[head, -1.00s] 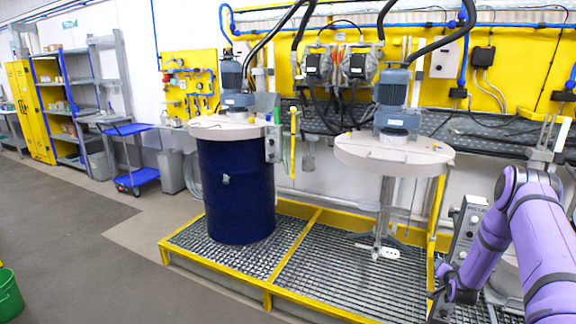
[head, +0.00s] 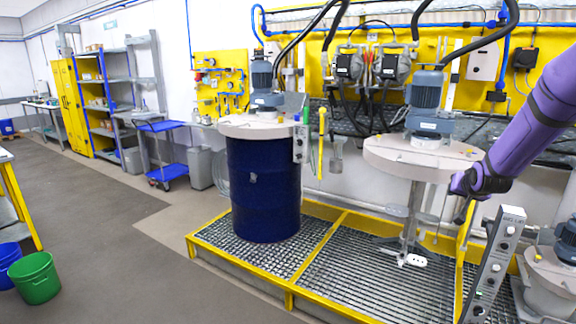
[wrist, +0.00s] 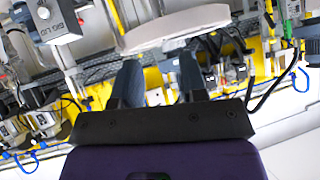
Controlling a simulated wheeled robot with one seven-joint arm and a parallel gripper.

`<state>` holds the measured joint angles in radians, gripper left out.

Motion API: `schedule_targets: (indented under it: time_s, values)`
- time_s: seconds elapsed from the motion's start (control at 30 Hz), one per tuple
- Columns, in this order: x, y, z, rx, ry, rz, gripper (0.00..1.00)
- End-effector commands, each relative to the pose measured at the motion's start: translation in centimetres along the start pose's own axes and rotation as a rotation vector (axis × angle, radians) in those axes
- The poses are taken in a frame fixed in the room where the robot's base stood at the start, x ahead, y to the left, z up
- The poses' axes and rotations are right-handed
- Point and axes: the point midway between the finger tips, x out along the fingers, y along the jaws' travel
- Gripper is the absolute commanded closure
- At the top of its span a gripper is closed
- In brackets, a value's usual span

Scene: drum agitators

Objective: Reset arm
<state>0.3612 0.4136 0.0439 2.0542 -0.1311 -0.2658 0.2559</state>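My purple arm enters the head view from the upper right and bends down toward the left. Its end, with my gripper (head: 462,186), is beside the right edge of the second agitator's round lid (head: 425,160); its fingers are hard to make out there. In the wrist view, my gripper (wrist: 160,78) shows two dark fingers standing apart with nothing between them. A pale round lid (wrist: 172,28) shows beyond the fingertips, apart from them.
A dark blue drum (head: 265,190) stands under the first agitator on a yellow-edged grating (head: 330,275). A grey control box (head: 495,265) stands at lower right, below my arm. Green (head: 37,278) and blue buckets are at left. The floor in the left middle is clear.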

Motion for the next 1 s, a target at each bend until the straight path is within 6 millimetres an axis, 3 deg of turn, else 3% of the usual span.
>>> schedule_targets:
  time_s: [0.03,0.17,0.47,0.77,1.0]
  values:
    - [-2.1,-1.0,-0.6,-0.016,-0.011,-0.002,0.61]
    - [-6.9,-2.9,-1.0,-0.052,-0.055,-0.004,0.61]
    - [-18.1,-6.2,0.0,-0.133,-0.161,-0.015,0.61]
    - [-29.0,-7.7,3.5,-0.211,-0.267,-0.039,0.61]
    - [-37.0,-7.7,7.8,-0.273,-0.352,-0.069,0.61]
